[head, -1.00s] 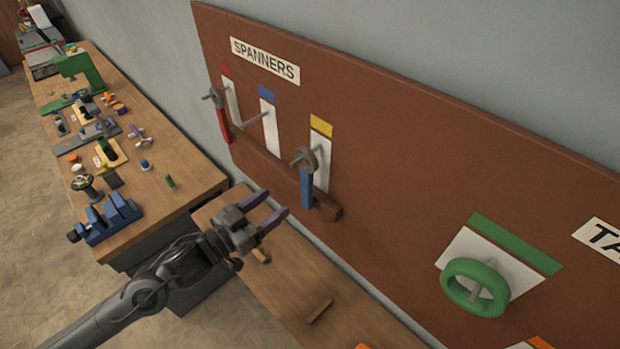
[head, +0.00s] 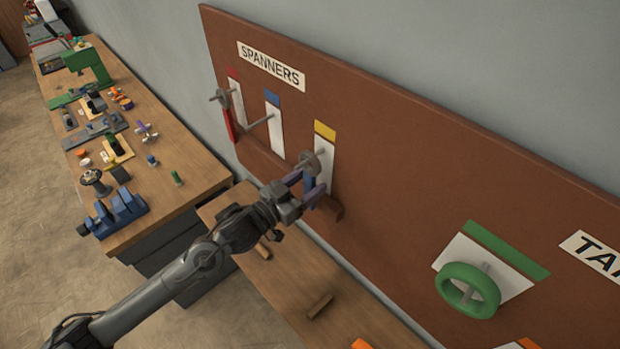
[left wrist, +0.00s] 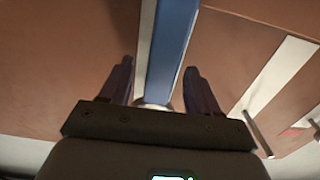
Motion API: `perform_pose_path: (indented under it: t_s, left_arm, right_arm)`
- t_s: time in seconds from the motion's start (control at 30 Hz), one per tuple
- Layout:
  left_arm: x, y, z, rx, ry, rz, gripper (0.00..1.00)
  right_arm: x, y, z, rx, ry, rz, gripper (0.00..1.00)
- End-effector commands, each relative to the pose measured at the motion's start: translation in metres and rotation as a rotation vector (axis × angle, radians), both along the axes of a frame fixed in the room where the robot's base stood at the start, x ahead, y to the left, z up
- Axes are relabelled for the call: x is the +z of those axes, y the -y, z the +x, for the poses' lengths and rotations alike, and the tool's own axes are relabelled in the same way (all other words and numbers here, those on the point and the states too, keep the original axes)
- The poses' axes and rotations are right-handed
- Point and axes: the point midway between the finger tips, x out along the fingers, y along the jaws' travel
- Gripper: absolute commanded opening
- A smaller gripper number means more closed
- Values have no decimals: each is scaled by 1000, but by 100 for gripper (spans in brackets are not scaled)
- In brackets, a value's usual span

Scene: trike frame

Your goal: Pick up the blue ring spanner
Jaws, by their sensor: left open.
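The blue ring spanner (head: 309,184) hangs on the peg under the yellow mark of the brown board, its grey ring up and its blue handle down. My left gripper (head: 304,187) is open at the handle, its purple fingers partly hiding it. In the left wrist view the blue handle (left wrist: 172,45) runs between the two spread fingers of the left gripper (left wrist: 158,66), nearer the right one, with a gap on each side. My right gripper is not in view.
A red spanner (head: 229,122) hangs under the red mark at the left. The peg (head: 260,122) under the blue mark is empty. A brown ledge (head: 263,158) runs below the spanners. A green wheel (head: 468,290) hangs at right. Benches with several tools stand below and left.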

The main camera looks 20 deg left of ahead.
Motion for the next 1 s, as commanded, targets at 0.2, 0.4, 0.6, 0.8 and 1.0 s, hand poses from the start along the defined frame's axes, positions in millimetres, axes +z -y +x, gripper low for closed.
perform_pose_path:
  t_s: [0.2,0.4,0.6,0.8,1.0]
  left_arm:
    - [0,5,8,-1,0,0,62]
    - [-1,4,8,-1,0,0,56]
    - [-1,4,8,-1,0,0,25]
    - [0,4,8,0,2,-1,0]
    - [1,4,8,-1,2,-1,0]
  right_arm:
    - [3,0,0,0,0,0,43]
    - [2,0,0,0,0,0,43]
    - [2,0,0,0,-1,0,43]
    - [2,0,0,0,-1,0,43]
    - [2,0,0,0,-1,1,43]
